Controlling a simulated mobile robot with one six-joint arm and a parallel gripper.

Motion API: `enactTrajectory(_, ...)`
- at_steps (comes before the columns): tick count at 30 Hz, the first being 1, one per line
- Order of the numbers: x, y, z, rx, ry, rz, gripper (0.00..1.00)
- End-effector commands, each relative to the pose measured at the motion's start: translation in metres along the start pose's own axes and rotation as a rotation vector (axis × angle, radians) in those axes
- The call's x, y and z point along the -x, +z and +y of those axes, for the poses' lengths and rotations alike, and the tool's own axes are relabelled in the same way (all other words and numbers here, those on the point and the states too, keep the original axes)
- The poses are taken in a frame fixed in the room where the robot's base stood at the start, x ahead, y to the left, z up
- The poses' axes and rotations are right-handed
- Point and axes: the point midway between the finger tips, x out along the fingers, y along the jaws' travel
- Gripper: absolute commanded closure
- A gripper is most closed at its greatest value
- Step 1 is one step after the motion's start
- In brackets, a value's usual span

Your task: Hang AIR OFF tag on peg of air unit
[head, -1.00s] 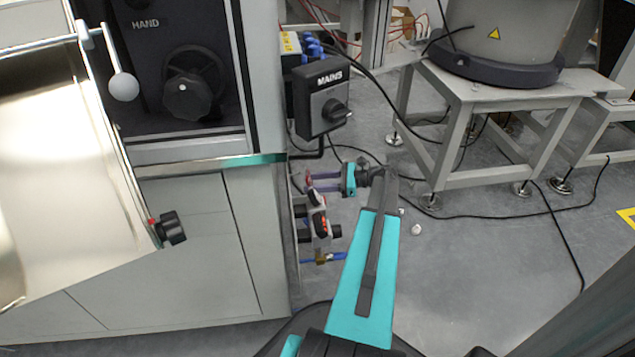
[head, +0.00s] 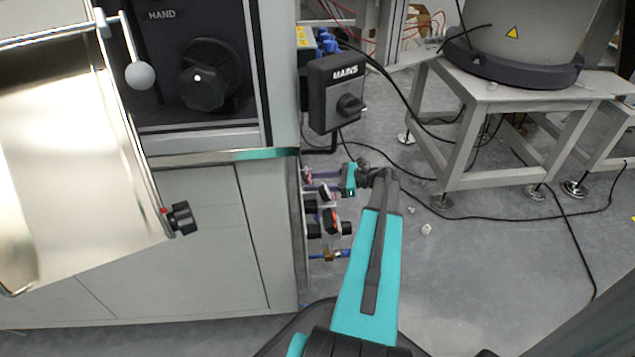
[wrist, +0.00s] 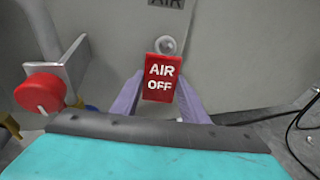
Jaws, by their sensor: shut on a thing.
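The red AIR OFF tag (wrist: 160,92) is upright between the two purple fingers of my gripper (wrist: 158,84) in the wrist view, its lettering facing the camera. A round metal peg end (wrist: 166,45) shows just above the tag's top edge, against a grey panel. I cannot tell whether the tag touches the peg. In the head view my gripper (head: 313,179) reaches left to the side of the grey cabinet, above the air unit (head: 329,222). The tag is too small and partly hidden to read there.
A red round knob (wrist: 40,92) on a bracket stands left of the fingers. The MAINS switch box (head: 336,92) sticks out above my gripper. The grey cabinet (head: 205,230) is to the left. Black cables (head: 500,214) lie on the floor to the right.

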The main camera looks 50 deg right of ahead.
Motion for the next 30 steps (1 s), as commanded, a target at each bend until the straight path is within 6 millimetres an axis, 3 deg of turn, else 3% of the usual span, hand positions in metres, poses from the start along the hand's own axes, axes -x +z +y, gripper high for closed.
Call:
enactTrajectory(26, -0.0022, -0.002, 0.0004, 0.0, -0.001, 0.0, 0.69)
enactTrajectory(27, -0.0022, -0.002, 0.0004, 0.0, -0.001, 0.0, 0.53)
enactTrajectory(30, -0.0022, -0.0021, 0.0004, 0.0, -0.001, 0.0, 0.38)
